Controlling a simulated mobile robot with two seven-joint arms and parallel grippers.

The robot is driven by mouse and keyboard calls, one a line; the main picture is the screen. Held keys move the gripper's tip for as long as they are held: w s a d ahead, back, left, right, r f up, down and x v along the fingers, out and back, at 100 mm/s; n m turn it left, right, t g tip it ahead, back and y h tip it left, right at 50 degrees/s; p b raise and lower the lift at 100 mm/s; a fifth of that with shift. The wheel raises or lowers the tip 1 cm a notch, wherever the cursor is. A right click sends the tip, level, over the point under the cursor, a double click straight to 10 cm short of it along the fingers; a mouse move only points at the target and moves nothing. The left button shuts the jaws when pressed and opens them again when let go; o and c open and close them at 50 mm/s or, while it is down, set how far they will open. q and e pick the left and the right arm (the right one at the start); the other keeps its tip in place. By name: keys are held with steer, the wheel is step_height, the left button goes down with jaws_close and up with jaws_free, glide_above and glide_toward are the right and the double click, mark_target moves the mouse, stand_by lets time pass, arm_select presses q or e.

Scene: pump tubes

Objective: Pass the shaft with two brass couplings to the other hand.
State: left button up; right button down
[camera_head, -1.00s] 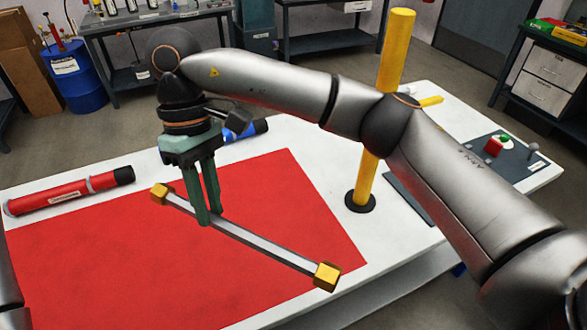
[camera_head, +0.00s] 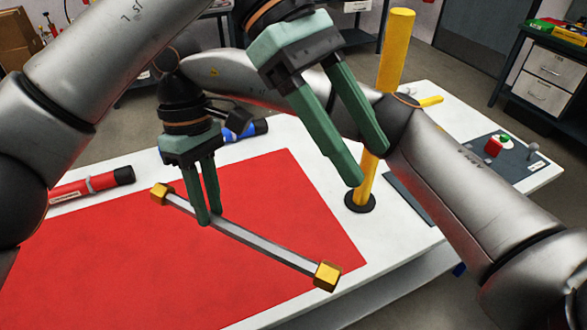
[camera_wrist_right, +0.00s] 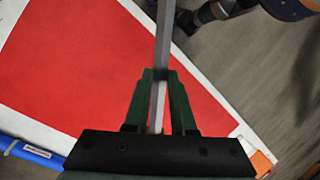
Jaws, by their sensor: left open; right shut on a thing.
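The grey shaft (camera_head: 258,242) has a brass coupling at each end, the left one (camera_head: 161,194) and the right one (camera_head: 327,276). My right gripper (camera_head: 209,219) is shut on the shaft, left of its middle, over the red mat. In the right wrist view the shaft (camera_wrist_right: 163,35) runs between the fingers of my right gripper (camera_wrist_right: 160,76); its couplings are not visible there. My left gripper (camera_head: 360,163) is open and empty, apart from the shaft, above and to the right of my right gripper in the head view.
The red mat (camera_head: 110,265) covers much of the white table (camera_head: 300,150). A red tube (camera_head: 95,186) lies at the left and a blue tube (camera_head: 262,127) behind my right gripper. A yellow post (camera_head: 397,50) stands on the right, behind my left fingers. A control panel (camera_head: 515,160) lies farther right.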

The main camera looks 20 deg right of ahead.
mark_target(283, 249)
arm_select(q)
steer(key=w+a+f+t+y, duration=0.1)
steer(key=a+f+t+y, duration=0.1)
steer(key=f, duration=0.4)
steer(key=w+a+f+t+y, duration=0.1)
steer(key=a+f+t+y, duration=0.1)
steer(key=f, duration=0.4)
steer(key=w+a+f+n+t+y, duration=0.1)
steer(key=a+f+t+y, duration=0.1)
steer(key=f, duration=0.4)
steer(key=shift+a+f, duration=0.15)
steer(key=shift+a, duration=0.15)
steer(key=shift+c, duration=0.4)
jaws_close()
arm_select(e)
steer(key=shift+a, duration=0.1)
steer(key=c, duration=0.7)
jaws_free()
